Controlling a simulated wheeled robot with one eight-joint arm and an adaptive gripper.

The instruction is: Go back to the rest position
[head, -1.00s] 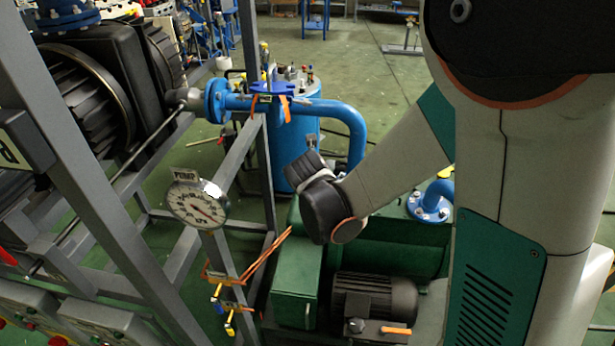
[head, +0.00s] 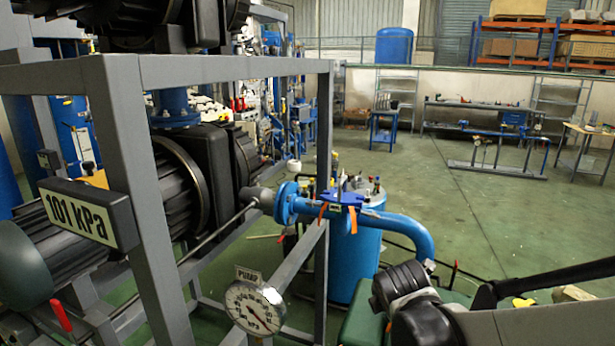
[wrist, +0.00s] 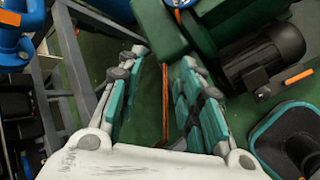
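My gripper (wrist: 164,58) shows in the wrist view with its two green-padded fingers spread apart. Nothing is held between them. A thin orange-brown line passes behind the gap, with dark green floor and green machinery beyond. In the head view my arm comes in from the lower right, and its black and grey wrist joint sits in front of the green housing (head: 362,326). The gripper itself cannot be made out in the head view.
A grey steel frame (head: 150,200) with black pumps and a "101 kPa" display (head: 88,213) fills the left. A round PUMP gauge (head: 254,307) stands low in front. A blue tank (head: 352,262) and pipe (head: 405,230) are close to my arm. Green floor (head: 480,215) is open beyond.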

